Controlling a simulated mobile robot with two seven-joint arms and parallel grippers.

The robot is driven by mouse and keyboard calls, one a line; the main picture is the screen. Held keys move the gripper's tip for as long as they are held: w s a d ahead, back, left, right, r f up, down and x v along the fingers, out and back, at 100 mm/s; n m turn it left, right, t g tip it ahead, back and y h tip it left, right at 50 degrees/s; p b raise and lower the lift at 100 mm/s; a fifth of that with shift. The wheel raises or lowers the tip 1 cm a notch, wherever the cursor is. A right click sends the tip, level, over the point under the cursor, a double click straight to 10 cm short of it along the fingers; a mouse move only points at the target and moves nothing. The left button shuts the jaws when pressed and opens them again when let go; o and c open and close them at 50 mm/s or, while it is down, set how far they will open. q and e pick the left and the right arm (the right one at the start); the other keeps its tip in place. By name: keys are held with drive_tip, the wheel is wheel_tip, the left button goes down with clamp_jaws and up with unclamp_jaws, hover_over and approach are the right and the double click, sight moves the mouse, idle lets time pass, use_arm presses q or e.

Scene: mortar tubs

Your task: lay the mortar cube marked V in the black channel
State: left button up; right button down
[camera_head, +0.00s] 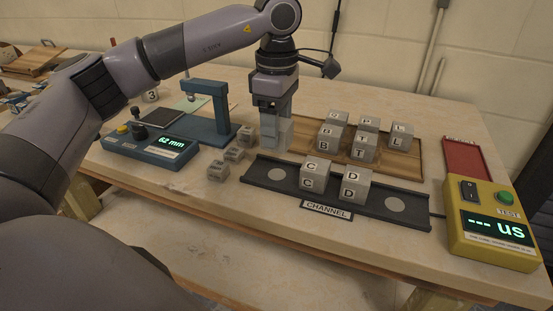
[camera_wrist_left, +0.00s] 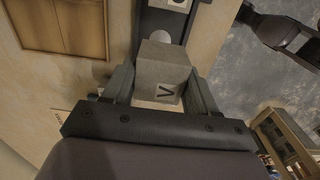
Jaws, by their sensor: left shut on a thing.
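The grey mortar cube marked V (camera_wrist_left: 163,72) is between the fingers of my left gripper (camera_wrist_left: 162,88) in the left wrist view. In the head view my left gripper (camera_head: 275,133) points down, shut on the cube, just behind the left end of the black channel (camera_head: 268,184). The channel lies on the table with a pale disc at each end. The cube marked C (camera_head: 315,175) and the cube marked D (camera_head: 355,185) sit in its middle, a small gap apart. The left wrist view shows part of the channel (camera_wrist_left: 157,28) beyond the held cube.
A wooden tray (camera_head: 405,165) with several lettered cubes stands behind the channel. A yellow meter (camera_head: 490,230) stands at right. The channel's two ends are clear.

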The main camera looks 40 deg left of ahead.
use_arm(q)
wheel_tip(320, 180, down, 3)
drive_tip(key=shift+r, duration=0.1)
drive_tip(key=shift+f, duration=2.15)
drive_tip(key=shift+f, duration=0.15)
drive_tip(key=o, duration=1.2)
drive_tip(key=shift+o, duration=0.2)
drive_tip(key=shift+r, duration=0.2)
wheel_tip(320, 180, up, 12)
drive_tip(key=shift+f, duration=0.1)
